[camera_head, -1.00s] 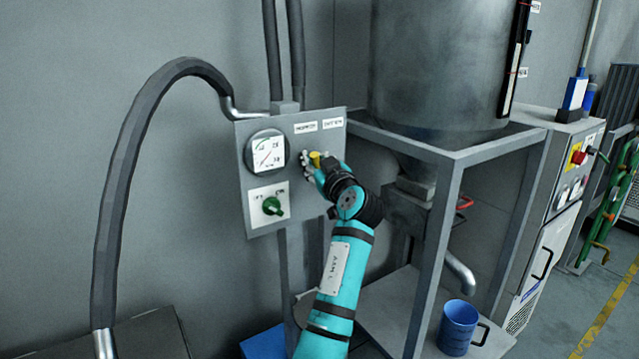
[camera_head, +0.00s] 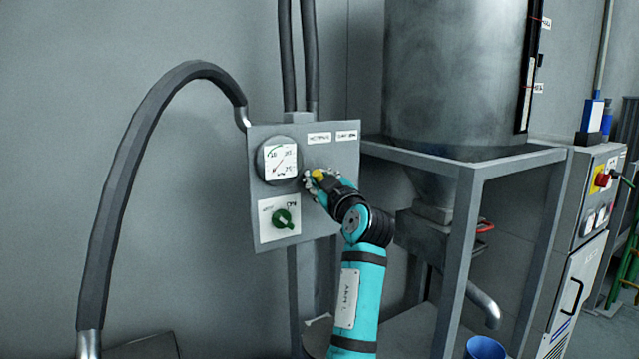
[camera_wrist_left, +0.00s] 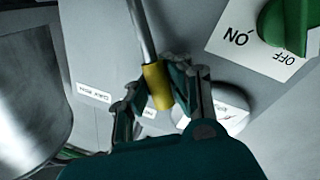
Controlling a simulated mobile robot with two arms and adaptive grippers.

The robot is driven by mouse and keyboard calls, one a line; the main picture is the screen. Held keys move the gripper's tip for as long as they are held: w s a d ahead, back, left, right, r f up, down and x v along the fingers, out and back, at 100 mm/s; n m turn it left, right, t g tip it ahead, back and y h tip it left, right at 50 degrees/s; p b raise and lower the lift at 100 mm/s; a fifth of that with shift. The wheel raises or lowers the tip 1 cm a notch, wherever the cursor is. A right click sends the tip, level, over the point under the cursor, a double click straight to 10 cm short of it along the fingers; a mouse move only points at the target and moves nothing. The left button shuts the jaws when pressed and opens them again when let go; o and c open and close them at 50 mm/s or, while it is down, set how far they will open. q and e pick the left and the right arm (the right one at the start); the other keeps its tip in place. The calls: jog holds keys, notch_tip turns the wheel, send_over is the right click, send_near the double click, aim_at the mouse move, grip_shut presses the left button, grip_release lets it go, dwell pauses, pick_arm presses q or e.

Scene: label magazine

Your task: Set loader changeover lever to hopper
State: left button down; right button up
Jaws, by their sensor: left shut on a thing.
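The changeover lever, a metal rod with a yellow grip (camera_wrist_left: 158,84), shows in the left wrist view between the fingers of my left gripper (camera_wrist_left: 160,92). My left gripper is shut on the yellow grip. In the head view the left gripper (camera_head: 312,180) is at the grey control panel (camera_head: 333,222), and a bit of the yellow grip (camera_head: 318,175) shows at its fingers. Two white labels, the left one (camera_head: 319,138) and the right one (camera_head: 347,135), sit above; their print is too small to read surely. The right gripper is out of view.
A round gauge (camera_head: 279,160) and a green on/off knob (camera_head: 283,219) are on the panel, left of the gripper. A metal hopper (camera_head: 455,80) on a grey frame (camera_head: 462,235) stands close on the right. A blue mug (camera_head: 486,348) is low at the front.

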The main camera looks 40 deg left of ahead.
pick_arm(q)
jog(key=shift+w+d+f, duration=0.1)
jog(key=shift+f, duration=0.15)
jog(key=c, duration=1.8)
grip_release()
jog(key=o, duration=0.6)
jog(key=shift+d+r, duration=0.15)
jog(key=shift+r, duration=0.05)
jog(key=v, duration=0.7)
jog(key=shift+s+d+f, duration=0.1)
jog(key=shift+s, duration=0.15)
